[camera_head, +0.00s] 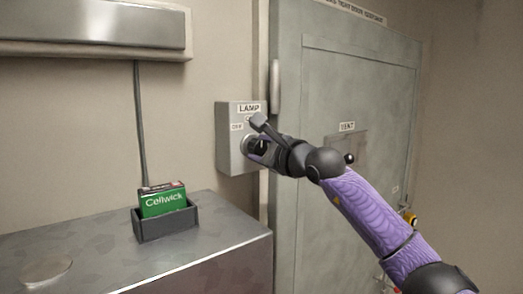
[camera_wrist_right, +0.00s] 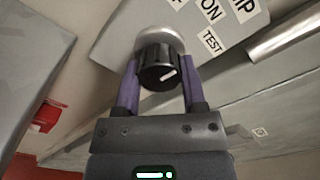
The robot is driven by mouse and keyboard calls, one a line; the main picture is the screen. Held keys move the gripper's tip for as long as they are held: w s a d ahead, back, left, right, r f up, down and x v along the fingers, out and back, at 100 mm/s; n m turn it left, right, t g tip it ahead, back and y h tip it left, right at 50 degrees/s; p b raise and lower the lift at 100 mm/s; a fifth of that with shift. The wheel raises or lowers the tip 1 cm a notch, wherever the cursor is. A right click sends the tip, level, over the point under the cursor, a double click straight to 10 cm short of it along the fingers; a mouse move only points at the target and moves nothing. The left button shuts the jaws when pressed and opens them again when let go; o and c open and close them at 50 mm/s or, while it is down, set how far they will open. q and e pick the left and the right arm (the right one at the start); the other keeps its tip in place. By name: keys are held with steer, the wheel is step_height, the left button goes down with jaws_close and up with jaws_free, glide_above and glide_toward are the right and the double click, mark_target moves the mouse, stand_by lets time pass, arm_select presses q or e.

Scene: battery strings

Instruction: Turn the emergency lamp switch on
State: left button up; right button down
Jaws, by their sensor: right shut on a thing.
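The lamp switch box (camera_head: 232,158) is grey and fixed to the wall left of the door, with a LAMP label on top and an OFF label at its left. Its black rotary knob (camera_wrist_right: 153,58) shows in the wrist view with a short white pointer mark. ON and TEST labels show on the plate there; I cannot tell which label the mark faces. My right gripper (camera_head: 259,147) is at the box, and in the wrist view its two purple fingers (camera_wrist_right: 160,82) are shut around the knob, one on each side. In the head view the gripper partly hides the plate. My left gripper is not in view.
A metal cabinet (camera_head: 215,236) stands at lower left, holding a dark tray (camera_head: 168,224) with a green Cellwick box (camera_head: 162,201). A grey door (camera_head: 350,90) with a vertical handle (camera_head: 275,87) is close right of the switch box. A metal fixture (camera_head: 90,22) hangs above.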

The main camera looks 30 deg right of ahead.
steer(key=shift+n, duration=0.4)
steer(key=shift+c, duration=0.9)
jaws_free()
steer(key=shift+s+f+b, duration=0.1)
steer(key=shift+s+b, duration=0.15)
steer(key=shift+b, duration=0.05)
steer(key=s+b, duration=0.5)
steer(key=s, duration=0.4)
steer(key=shift+s+d, duration=0.2)
steer(key=shift+d, duration=0.2)
